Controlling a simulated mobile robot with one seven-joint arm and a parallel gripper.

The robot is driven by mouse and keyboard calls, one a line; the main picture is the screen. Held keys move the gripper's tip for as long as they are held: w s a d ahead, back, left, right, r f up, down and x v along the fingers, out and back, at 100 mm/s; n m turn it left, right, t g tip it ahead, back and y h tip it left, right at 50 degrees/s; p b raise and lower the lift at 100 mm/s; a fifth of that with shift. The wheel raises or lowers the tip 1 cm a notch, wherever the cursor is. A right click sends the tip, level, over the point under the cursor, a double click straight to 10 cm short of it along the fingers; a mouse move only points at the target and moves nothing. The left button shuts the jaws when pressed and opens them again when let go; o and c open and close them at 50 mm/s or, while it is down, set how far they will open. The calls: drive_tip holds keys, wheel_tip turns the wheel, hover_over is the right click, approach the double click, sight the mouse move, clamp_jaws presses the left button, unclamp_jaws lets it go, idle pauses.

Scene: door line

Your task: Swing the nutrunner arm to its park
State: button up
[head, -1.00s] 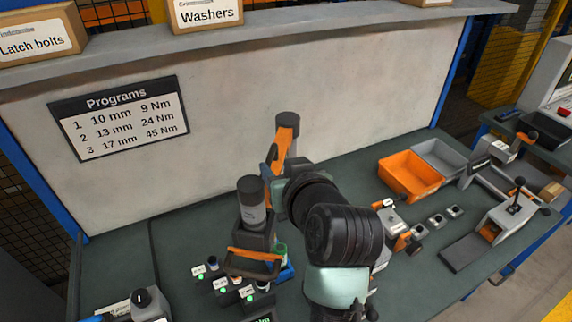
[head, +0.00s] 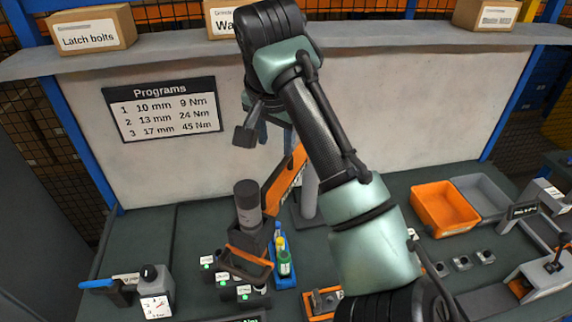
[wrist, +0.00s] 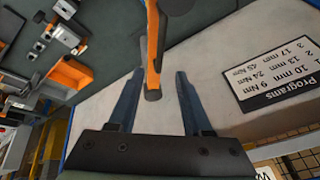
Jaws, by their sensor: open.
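The nutrunner arm has an orange link (head: 284,186) on a grey post (head: 307,198) at the back of the bench. My gripper (head: 263,133) is raised in front of the back panel, above the link, and partly hidden by my own wrist. In the wrist view its fingers (wrist: 160,77) are apart and empty. The orange link (wrist: 152,60) appears between them there, but I cannot tell its depth. No park marking is identifiable.
An orange bin (head: 445,208) and grey bin (head: 484,194) stand at the right. A blue tray of bottles (head: 284,266) is beside the tool. A shelf (head: 190,50) with boxes crosses above. The bench's back left is clear.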

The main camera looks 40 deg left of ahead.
sight(277, 170)
drive_tip(key=p+x, duration=0.3)
drive_tip(key=x, duration=0.8)
drive_tip(key=shift+w+f, duration=0.15)
drive_tip(key=shift+f, duration=0.15)
clamp_jaws()
drive_tip(key=shift+r, duration=0.1)
idle(0.8)
